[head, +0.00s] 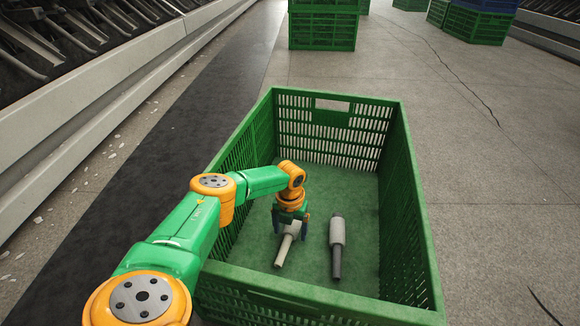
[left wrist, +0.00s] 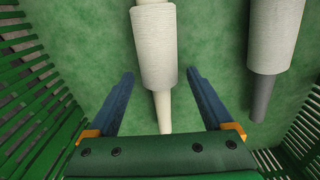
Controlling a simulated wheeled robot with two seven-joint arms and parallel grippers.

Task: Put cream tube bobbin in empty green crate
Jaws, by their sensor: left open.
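A cream tube bobbin (head: 280,256) with pale yarn lies on the floor of a green crate (head: 411,215). It also shows in the left wrist view (left wrist: 156,50), its bare cream end pointing towards my gripper's palm. My left gripper (head: 291,219) is inside the crate, over this bobbin and partly hiding it in the head view. In the left wrist view the blue fingers (left wrist: 160,73) are open, one on each side of the bobbin, with gaps between. My right gripper is not in view.
A grey tube bobbin (head: 337,234) with pale yarn lies to the right in the same crate. The slatted crate walls stand close around my arm. More green crates (head: 323,28) stand beyond, and machinery (head: 60,40) runs along the left. The floor right of the crate is clear.

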